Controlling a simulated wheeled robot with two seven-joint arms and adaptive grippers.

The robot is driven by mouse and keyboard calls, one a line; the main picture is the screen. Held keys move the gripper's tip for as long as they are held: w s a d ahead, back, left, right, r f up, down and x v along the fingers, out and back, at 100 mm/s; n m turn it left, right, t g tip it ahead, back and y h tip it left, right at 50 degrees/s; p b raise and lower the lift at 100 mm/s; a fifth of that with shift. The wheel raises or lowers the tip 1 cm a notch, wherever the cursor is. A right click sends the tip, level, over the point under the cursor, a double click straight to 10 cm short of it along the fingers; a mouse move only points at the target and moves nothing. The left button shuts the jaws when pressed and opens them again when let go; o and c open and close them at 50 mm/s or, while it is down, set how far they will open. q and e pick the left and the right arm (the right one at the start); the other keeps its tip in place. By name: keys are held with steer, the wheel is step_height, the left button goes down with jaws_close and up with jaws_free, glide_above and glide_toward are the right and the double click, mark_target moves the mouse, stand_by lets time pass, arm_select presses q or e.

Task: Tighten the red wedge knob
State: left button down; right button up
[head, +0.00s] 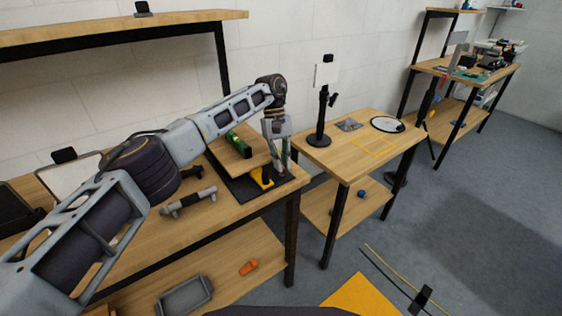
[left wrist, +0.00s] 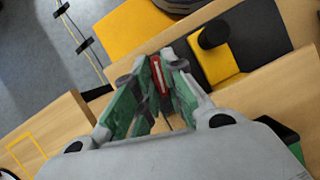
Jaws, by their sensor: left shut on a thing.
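My left gripper (head: 281,163) reaches down at the right end of the wooden workbench (head: 150,235), at the edge of a black mat (head: 240,187). In the left wrist view its green-padded fingers (left wrist: 158,88) are closed in on the red wedge knob (left wrist: 157,74), which shows as a narrow red piece between the tips. The fingers and arm hide most of the knob, and its turn angle cannot be told. A yellow block (head: 262,178) with a black knob sits beside the gripper; it also shows in the left wrist view (left wrist: 218,62). My right gripper is out of view.
A wooden board (head: 226,157) with a green level (head: 239,144) lies close left of the gripper. A grey bar tool (head: 188,201) lies farther left. Across a gap, a side table (head: 340,162) holds a black stand (head: 322,120) and a white disc (head: 387,124).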

arm_select(q)
steer(key=shift+s+d+f+m+y, duration=0.1)
steer(key=shift+m+y, duration=0.5)
steer(key=shift+m, duration=0.9)
steer(key=c, duration=1.5)
jaws_free()
steer(key=shift+r, duration=5.1)
